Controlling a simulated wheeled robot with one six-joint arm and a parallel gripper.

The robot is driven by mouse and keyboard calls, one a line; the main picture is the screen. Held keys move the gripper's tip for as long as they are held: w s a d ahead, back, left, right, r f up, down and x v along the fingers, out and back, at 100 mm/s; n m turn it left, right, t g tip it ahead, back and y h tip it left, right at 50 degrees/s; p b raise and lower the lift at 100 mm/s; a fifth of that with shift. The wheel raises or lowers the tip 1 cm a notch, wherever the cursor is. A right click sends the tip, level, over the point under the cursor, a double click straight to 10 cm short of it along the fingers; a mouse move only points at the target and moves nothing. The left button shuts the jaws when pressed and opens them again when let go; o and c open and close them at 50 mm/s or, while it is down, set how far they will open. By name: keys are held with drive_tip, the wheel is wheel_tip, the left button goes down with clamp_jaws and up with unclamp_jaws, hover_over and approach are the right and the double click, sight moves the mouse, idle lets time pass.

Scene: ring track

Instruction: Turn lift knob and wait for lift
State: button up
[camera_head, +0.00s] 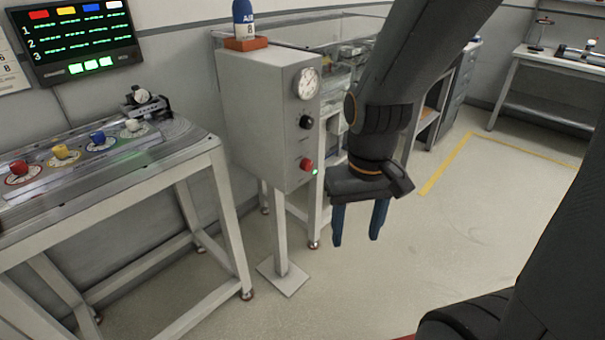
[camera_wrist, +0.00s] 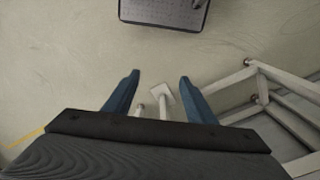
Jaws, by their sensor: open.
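A grey control box (camera_head: 266,125) stands on a post with a square foot plate (camera_head: 284,278). Its narrow right face carries a round gauge (camera_head: 307,83), a black knob (camera_head: 306,122) and a red knob (camera_head: 306,165) with a small green light beside it. Which knob is the lift knob, I cannot tell. My gripper (camera_head: 358,238) hangs fingers down to the right of the box, lower than the red knob and apart from it. Its blue fingers are spread and empty. In the wrist view, my gripper (camera_wrist: 159,95) points at the floor, with the post's foot (camera_wrist: 162,93) between the fingers.
A bench (camera_head: 95,190) with red, yellow, blue and white knobs stands at left, under a dark display (camera_head: 75,40). A blue bottle (camera_head: 243,18) sits on the box. Open floor (camera_head: 450,240) lies at right, with a yellow line. Another table (camera_head: 555,62) is at back right.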

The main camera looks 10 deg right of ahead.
drive_tip(key=m+t+y+b, duration=0.2)
drive_tip(key=t+y+b, duration=0.5)
drive_tip(key=t+y, duration=0.6)
approach(310, 167)
drive_tip(key=a+t+h, duration=0.2)
drive_tip(key=x, duration=0.7)
drive_tip(key=shift+w+p, duration=0.15)
drive_tip(key=shift+p, duration=0.15)
